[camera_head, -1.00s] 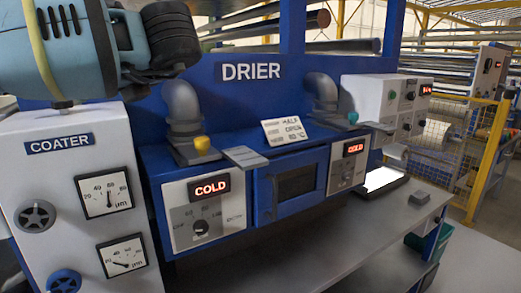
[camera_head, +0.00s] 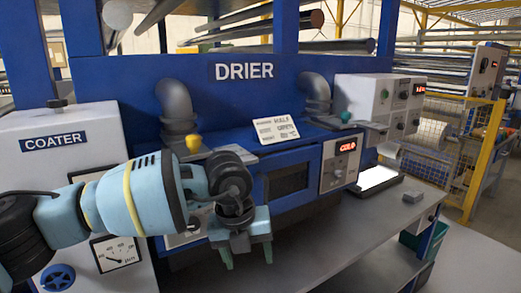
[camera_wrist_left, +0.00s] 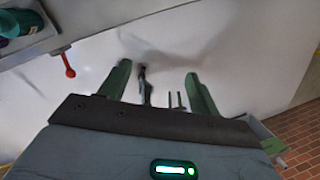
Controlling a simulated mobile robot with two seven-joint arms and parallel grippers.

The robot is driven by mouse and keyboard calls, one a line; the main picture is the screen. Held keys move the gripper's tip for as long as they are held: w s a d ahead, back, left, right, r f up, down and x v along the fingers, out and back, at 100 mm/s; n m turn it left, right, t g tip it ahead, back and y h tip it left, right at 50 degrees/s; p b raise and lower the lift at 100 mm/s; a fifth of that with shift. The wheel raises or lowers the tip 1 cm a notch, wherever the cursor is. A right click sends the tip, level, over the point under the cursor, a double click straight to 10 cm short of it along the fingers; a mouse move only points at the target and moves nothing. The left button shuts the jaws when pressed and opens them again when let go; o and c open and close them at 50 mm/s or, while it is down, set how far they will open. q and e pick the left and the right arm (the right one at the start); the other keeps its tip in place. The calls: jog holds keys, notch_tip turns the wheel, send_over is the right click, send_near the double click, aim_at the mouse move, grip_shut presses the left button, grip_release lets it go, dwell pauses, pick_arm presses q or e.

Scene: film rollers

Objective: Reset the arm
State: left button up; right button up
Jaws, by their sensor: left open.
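My left arm comes in from the left in the head view, in front of the coater and the drier. My left gripper (camera_head: 247,256) points down in front of the drier's left part, with its two green fingers apart and nothing between them. In the left wrist view the gripper (camera_wrist_left: 160,90) is also open and empty over a pale surface. The arm hides the drier's left display and most of its left dial. My right gripper shows in neither view.
The coater (camera_head: 60,138) stands at left and the blue drier (camera_head: 290,180) in the middle. A grey bench (camera_head: 340,232) runs in front, holding a small grey block (camera_head: 413,196) and a bright white panel (camera_head: 378,178). A yellow fence (camera_head: 490,150) stands at right. The left wrist view shows a red-knobbed lever (camera_wrist_left: 69,68).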

pick_arm(q)
jog(key=s+d+n+g+h, duration=0.1)
jog(key=s+d+g+h, duration=0.6)
jog(key=s+d+h, duration=0.8)
jog(key=w+a+f+n+t+y, duration=0.2)
jog(key=w+a+f+n+t, duration=0.2)
jog(key=a+f+n+t, duration=0.55)
jog(key=w+a+f+n+t+y, duration=0.2)
jog(key=w+a+f+n+t, duration=0.3)
jog(key=n+t, duration=0.9)
jog(key=s+a+f+n+g+y, duration=0.4)
jog(key=s+a+f, duration=0.5)
jog(key=f, duration=0.3)
jog(key=s+a+f+n+g+y, duration=0.4)
jog(key=s+a+f+y, duration=0.2)
jog(key=s+a+f, duration=0.3)
jog(key=s+f, duration=0.3)
jog(key=shift+a+n+y, duration=0.35)
jog(key=shift+a+y, duration=0.05)
